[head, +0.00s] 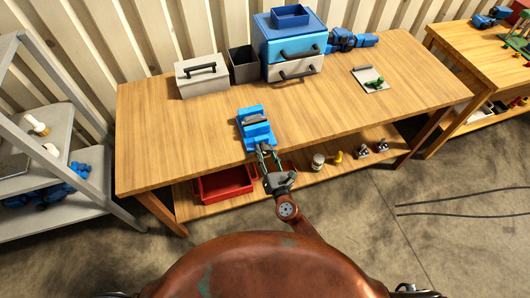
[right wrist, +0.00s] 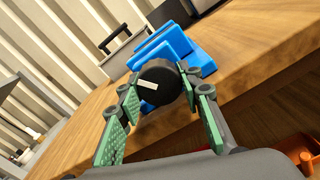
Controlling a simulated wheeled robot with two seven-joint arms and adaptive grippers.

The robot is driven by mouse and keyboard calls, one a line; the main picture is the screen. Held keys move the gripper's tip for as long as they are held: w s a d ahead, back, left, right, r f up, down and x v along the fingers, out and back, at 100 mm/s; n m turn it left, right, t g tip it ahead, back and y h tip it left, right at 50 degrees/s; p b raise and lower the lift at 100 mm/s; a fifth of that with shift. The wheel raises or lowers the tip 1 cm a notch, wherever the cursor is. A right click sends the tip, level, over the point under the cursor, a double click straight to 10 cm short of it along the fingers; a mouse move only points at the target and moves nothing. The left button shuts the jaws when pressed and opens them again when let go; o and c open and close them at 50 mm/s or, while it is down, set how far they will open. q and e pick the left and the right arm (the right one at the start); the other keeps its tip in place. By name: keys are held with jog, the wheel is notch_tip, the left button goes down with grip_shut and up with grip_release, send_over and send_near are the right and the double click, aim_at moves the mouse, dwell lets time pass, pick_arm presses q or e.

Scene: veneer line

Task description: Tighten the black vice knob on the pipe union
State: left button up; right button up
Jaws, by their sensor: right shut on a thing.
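The blue vice (head: 256,130) stands at the front edge of the wooden workbench, and it also shows in the right wrist view (right wrist: 172,48). Its round black knob (right wrist: 158,84), with a white mark on its face, points out toward me. My right gripper (head: 266,157) reaches up to the vice front, its green-padded fingers on either side of the knob and shut on it. In the head view the fingers mostly hide the knob. A small grey piece lies between the vice jaws, too small to identify as the pipe union. My left gripper is not in view.
The workbench (head: 165,135) holds a grey box (head: 201,79), a dark bin (head: 242,66), blue drawers (head: 290,45) and a plate with a green part (head: 371,80). A red bin (head: 224,184) sits on the lower shelf. The bench top beside the vice is clear.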

jog(key=m+b, duration=0.2)
jog(key=m, duration=0.2)
jog(key=shift+f, duration=0.15)
jog(key=shift+m+b, duration=0.75)
jog(key=shift+m, duration=0.45)
jog(key=o, duration=1.2)
jog(key=shift+c, duration=0.2)
jog(key=shift+r, duration=0.2)
